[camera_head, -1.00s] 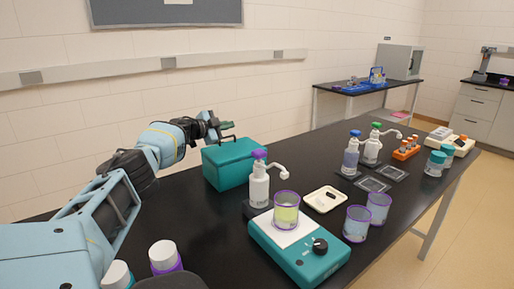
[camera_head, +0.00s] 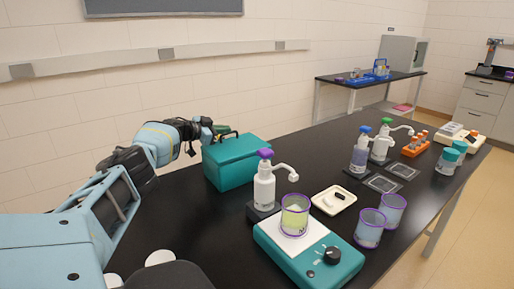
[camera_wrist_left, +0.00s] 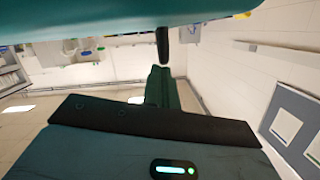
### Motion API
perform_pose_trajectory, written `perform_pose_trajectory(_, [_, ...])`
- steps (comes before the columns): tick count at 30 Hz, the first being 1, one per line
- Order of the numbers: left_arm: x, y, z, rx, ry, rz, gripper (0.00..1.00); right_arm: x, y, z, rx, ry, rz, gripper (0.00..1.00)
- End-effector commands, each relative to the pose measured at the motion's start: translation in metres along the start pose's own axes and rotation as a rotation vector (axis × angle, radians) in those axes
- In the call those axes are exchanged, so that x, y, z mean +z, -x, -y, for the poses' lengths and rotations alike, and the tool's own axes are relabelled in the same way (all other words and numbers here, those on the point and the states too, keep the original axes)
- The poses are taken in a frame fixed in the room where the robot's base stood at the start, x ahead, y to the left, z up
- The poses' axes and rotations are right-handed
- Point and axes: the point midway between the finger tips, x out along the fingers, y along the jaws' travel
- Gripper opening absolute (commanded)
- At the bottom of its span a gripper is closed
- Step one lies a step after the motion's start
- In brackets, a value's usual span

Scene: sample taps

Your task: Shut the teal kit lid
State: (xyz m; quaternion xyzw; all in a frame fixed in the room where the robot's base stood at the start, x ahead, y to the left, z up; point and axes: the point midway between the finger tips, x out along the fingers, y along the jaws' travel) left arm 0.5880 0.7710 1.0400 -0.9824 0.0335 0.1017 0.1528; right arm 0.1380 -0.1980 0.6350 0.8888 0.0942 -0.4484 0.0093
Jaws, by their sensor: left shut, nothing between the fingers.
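The teal kit (camera_head: 232,168) is a box standing on the black bench in the head view, left of the middle. Its lid (camera_head: 240,147) looks down on the box, with a dark handle on top; whether it is fully latched I cannot tell. My left gripper (camera_head: 218,130) is at the back left top edge of the kit, shut and empty, partly hidden by the wrist. My right gripper is not in view.
A purple-topped pump bottle (camera_head: 264,188) stands close to the right of the kit. A teal scale (camera_head: 310,258) with a beaker (camera_head: 295,215) is in front. White caps (camera_head: 160,257) show at the lower left. The bench left of the kit is clear.

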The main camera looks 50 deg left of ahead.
Motion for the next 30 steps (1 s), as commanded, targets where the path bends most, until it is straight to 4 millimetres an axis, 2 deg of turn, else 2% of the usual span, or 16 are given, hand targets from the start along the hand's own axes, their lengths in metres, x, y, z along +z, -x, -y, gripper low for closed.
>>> perform_pose_trajectory(9, [0.004,-0.001,-0.002,-0.001,0.0,0.001,0.0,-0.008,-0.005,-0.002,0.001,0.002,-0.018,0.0])
perform_pose_trajectory(24, [0.003,0.0,-0.002,-0.001,-0.001,0.0,0.0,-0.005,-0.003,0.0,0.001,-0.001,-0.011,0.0])
perform_pose_trajectory(30, [-0.004,0.009,0.0,0.002,-0.003,-0.004,0.0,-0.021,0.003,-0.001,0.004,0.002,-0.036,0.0])
